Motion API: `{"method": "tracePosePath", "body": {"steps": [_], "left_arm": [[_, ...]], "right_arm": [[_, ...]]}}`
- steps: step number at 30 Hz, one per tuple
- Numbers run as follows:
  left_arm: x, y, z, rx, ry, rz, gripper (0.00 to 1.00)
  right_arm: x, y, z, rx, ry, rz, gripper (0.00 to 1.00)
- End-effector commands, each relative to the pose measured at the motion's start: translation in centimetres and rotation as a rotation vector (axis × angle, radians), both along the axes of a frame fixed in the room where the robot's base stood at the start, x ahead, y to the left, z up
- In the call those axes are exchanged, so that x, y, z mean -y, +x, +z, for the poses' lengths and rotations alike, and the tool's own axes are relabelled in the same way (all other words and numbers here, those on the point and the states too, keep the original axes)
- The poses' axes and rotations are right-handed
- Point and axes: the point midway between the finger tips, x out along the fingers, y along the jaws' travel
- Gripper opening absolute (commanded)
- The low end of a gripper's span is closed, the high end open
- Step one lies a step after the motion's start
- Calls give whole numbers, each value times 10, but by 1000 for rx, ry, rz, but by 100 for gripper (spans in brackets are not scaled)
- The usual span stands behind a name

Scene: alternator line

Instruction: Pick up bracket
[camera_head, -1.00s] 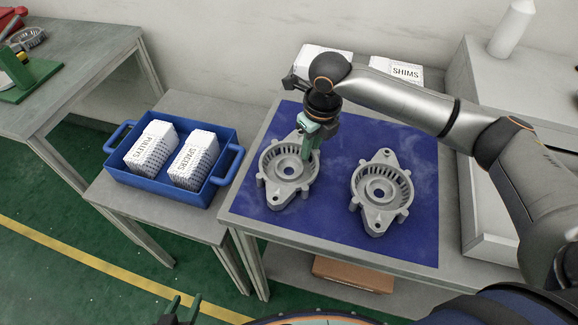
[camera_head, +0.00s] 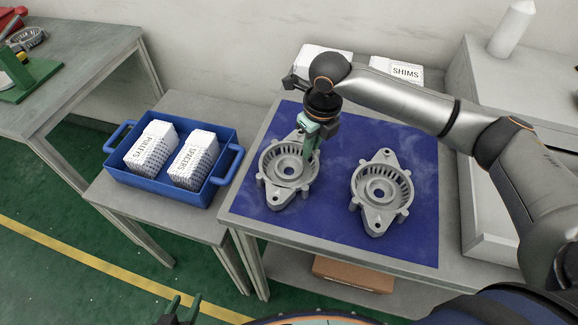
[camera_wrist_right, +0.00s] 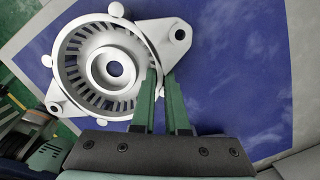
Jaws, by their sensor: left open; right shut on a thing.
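Two grey metal brackets, each round with a finned ring and lugs, show in the head view. The left bracket (camera_head: 275,190) is near the mat's left edge. The right bracket (camera_head: 379,206) lies apart from it on the mat. My right gripper (camera_head: 311,158) points down at the left bracket's right side and is shut on its rim. In the right wrist view, the green fingers (camera_wrist_right: 164,85) meet the rim of that bracket (camera_wrist_right: 88,42). I cannot tell if the bracket is clear of the mat. My left gripper (camera_head: 184,304) is open and empty at the bottom edge.
The blue mat (camera_head: 335,228) covers most of the grey table. A blue bin (camera_head: 150,190) with two white boxes stands on the lower table at left. A white box marked SHIMS (camera_head: 405,72) and another white box (camera_head: 325,56) stand behind the mat.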

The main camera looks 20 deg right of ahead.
Motion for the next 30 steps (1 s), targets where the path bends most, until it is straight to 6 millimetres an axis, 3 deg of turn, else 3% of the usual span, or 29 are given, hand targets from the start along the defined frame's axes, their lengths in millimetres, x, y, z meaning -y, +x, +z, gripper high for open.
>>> {"method": "tracePosePath", "body": {"steps": [23,30], "left_arm": [[0,0,0,-1,0,0,50],[0,-1,-1,-2,0,0,50]], "right_arm": [[-1,1,3,4,3,0,0],[-1,2,18,7,3,0,0]]}}
